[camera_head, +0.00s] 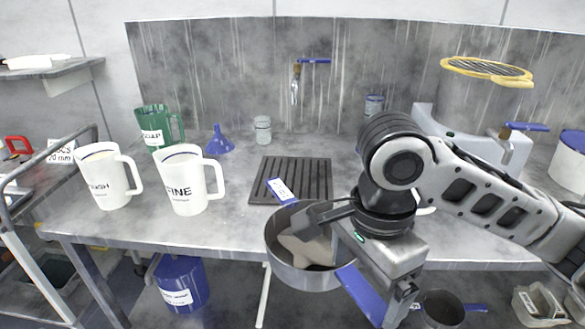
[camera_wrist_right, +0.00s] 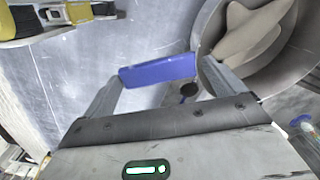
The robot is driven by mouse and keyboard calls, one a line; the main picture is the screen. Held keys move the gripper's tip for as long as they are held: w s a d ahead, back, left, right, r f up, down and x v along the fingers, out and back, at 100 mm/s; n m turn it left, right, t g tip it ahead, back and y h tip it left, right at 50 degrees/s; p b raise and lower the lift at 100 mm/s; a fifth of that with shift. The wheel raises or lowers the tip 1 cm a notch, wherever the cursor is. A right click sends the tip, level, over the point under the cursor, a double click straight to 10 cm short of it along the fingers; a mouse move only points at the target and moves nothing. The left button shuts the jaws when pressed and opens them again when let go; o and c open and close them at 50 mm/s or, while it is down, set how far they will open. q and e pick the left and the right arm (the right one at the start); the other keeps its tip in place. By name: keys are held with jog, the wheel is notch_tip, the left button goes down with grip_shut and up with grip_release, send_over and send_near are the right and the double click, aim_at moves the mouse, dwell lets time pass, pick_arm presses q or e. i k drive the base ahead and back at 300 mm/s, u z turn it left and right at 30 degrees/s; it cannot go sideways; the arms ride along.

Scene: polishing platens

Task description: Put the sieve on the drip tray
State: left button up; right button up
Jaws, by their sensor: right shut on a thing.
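The sieve (camera_head: 283,262), a round grey metal pan with a blue handle (camera_head: 362,296), hangs in front of the table's front edge. A beige star-like shape lies inside it. My right gripper (camera_head: 340,235) is shut on the blue handle, which shows between the fingers (camera_wrist_right: 160,74) in the right wrist view; the sieve's bowl (camera_wrist_right: 212,62) is at upper right there. The drip tray (camera_head: 318,172), a dark ribbed rectangle, lies flat on the table beyond the sieve. A blue labelled tab overlaps its front edge from my view. My left gripper is not in view.
Two white jugs (camera_head: 187,183) (camera_head: 108,178), a green jug (camera_head: 158,128) and a blue funnel (camera_head: 219,141) stand left of the tray. A small jar (camera_head: 263,130) is behind it. A yellow-rimmed mesh (camera_head: 487,69) sits on a grey vessel at right.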

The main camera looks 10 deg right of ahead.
aim_at(294, 177)
jog(key=i, duration=0.9)
